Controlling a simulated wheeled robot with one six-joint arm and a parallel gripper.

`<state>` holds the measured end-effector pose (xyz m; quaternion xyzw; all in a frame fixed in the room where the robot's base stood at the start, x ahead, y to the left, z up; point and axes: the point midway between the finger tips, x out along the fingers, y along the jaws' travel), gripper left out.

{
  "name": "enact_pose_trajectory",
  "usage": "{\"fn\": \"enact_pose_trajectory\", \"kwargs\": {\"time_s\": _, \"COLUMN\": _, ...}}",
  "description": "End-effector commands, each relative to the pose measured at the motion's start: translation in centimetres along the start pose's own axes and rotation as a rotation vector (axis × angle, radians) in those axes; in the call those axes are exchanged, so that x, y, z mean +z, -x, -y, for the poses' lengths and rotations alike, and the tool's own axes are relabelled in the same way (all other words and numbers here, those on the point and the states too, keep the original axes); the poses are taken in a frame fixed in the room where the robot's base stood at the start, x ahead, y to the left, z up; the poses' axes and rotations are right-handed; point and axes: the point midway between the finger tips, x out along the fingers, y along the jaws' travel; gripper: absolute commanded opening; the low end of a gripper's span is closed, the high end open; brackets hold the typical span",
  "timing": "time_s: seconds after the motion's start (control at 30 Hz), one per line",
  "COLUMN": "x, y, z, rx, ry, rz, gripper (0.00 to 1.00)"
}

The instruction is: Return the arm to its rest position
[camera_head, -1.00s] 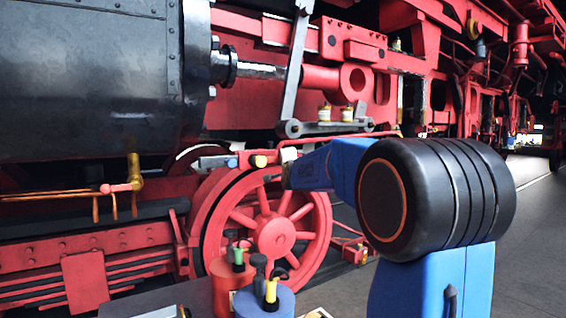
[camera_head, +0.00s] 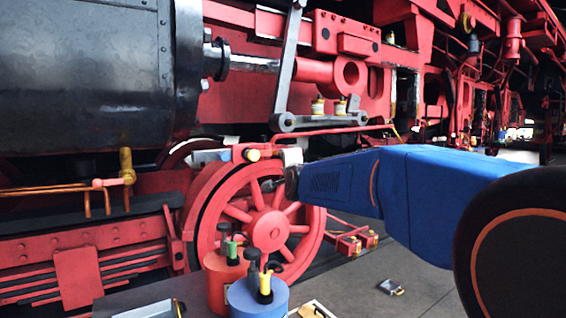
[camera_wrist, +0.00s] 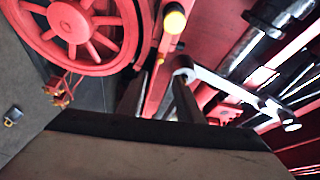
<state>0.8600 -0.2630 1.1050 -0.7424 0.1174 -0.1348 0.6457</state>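My blue arm (camera_head: 395,185) reaches from the right edge to the left, in front of the red locomotive frame. Its dark wrist end is near the top right of the spoked red wheel (camera_head: 268,230). In the wrist view, two dark fingers of my gripper (camera_wrist: 160,100) stick out beyond a pale body with a dark edge. The fingers stand apart, and red machinery shows between them with nothing held. In the head view the fingers cannot be made out. The wheel also shows at the upper left of the wrist view (camera_wrist: 72,20).
A red pot (camera_head: 221,285) and a blue pot (camera_head: 257,300) with coloured-handled tools stand on a table at the lower front. The black cylinder (camera_head: 85,75) fills the upper left. A small object (camera_head: 391,287) lies on open grey floor at the right.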

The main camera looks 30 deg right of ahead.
Motion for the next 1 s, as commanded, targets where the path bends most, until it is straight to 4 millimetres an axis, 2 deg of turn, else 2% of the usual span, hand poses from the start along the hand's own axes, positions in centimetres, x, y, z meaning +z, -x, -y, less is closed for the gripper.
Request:
{"fn": "enact_pose_trajectory", "kwargs": {"time_s": 0.13, "x": 0.0, "y": 0.6, "z": -0.1, "rx": 0.001, "ry": 0.0, "rz": 0.001, "gripper": 0.33}}
{"fn": "enact_pose_trajectory", "kwargs": {"time_s": 0.77, "x": 0.5, "y": 1.2, "z": -0.5, "rx": 0.017, "ry": 0.022, "rz": 0.014, "gripper": 0.33}}
{"fn": "enact_pose_trajectory", "kwargs": {"time_s": 0.87, "x": 2.1, "y": 3.0, "z": -2.0, "rx": 0.071, "ry": 0.098, "rz": 0.061, "gripper": 0.33}}
{"fn": "enact_pose_trajectory", "kwargs": {"time_s": 1.0, "x": 5.6, "y": 7.9, "z": -6.3, "rx": 0.202, "ry": 0.306, "rz": 0.195, "gripper": 0.33}}
